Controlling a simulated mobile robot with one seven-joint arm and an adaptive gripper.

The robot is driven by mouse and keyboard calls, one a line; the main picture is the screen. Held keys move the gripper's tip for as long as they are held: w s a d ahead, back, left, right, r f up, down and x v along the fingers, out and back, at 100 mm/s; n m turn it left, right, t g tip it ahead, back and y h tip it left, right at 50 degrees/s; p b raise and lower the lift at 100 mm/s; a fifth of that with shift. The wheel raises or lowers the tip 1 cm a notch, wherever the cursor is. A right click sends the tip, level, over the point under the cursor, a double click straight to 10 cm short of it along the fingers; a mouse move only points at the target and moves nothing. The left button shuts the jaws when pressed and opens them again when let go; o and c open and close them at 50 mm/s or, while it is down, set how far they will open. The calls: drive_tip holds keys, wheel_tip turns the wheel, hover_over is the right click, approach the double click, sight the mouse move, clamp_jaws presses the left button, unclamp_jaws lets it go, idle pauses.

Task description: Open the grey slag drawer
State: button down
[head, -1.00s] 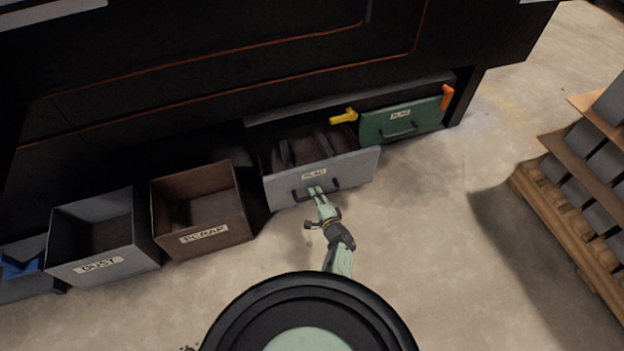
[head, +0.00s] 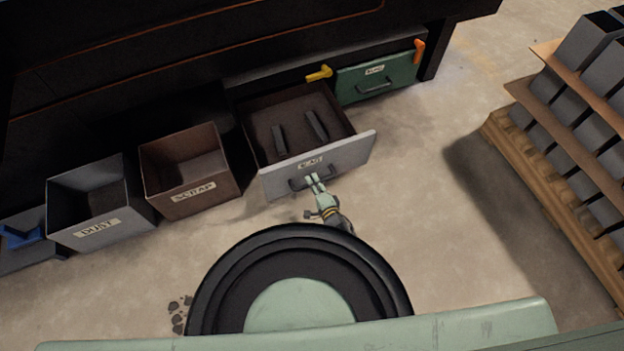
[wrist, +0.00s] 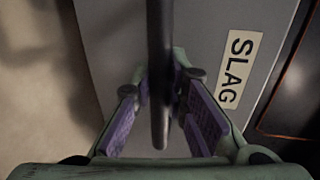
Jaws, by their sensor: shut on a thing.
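The grey slag drawer (head: 345,155) stands pulled well out from under the dark machine in the head view. Two dark bars lie inside it. Its front bears a SLAG label, which also shows in the wrist view (wrist: 237,68). My gripper (head: 316,184) is at the drawer's dark handle (head: 297,184) and shut on it. In the wrist view the handle (wrist: 160,75) runs between the purple-padded fingers of my gripper (wrist: 165,115).
A green drawer (head: 378,80) sits shut to the right, between a yellow lever (head: 319,74) and an orange lever (head: 419,51). A scrap bin (head: 190,200) and a dust bin (head: 100,232) stand left. A loaded pallet (head: 540,170) stands right. Dark lumps (head: 180,312) lie on the floor.

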drive_tip(key=c, duration=1.6)
unclamp_jaws()
drive_tip(key=shift+o, duration=0.2)
drive_tip(key=shift+s, duration=0.1)
